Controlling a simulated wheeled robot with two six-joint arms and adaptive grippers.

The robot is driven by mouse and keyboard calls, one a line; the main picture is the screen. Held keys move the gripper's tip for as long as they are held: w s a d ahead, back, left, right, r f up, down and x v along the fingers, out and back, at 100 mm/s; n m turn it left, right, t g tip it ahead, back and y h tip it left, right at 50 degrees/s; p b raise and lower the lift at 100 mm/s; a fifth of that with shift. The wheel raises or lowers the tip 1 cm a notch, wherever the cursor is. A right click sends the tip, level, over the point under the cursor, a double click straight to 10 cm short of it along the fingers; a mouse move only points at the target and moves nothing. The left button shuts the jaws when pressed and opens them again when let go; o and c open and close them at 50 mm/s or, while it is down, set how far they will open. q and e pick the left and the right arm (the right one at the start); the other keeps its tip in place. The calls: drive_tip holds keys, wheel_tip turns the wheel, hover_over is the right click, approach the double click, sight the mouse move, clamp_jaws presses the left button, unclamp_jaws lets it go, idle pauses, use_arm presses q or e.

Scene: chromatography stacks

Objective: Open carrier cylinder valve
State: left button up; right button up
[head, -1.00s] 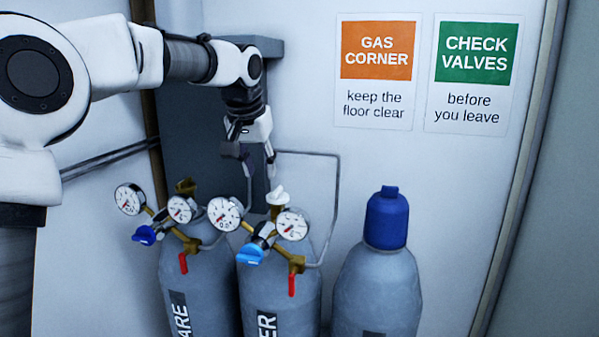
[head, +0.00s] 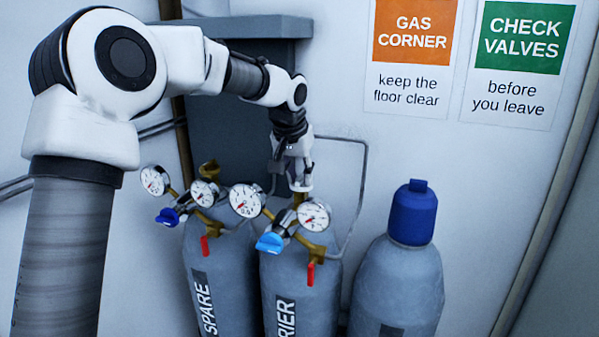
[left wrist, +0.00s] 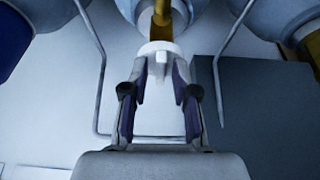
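The carrier cylinder (head: 277,275) stands in the middle of the head view, its label ending in "RIER". Its white valve knob (left wrist: 160,50) sits on a brass stem (left wrist: 161,18) in the left wrist view. My left gripper (head: 293,186) is directly over the top of this cylinder and largely hides the knob in the head view. In the left wrist view my left gripper (left wrist: 160,68) is open, with its fingertips at either side of the knob. Contact cannot be told. My right gripper is not in view.
The spare cylinder (head: 220,265) stands close on the left. A blue-capped cylinder (head: 400,275) stands on the right. Gauges (head: 246,200), a blue regulator knob (head: 270,242) and a red lever (head: 310,275) crowd the front. A thin pipe (head: 362,190) runs behind.

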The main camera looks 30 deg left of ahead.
use_arm(q)
drive_tip(key=shift+s, duration=0.15)
clamp_jaws()
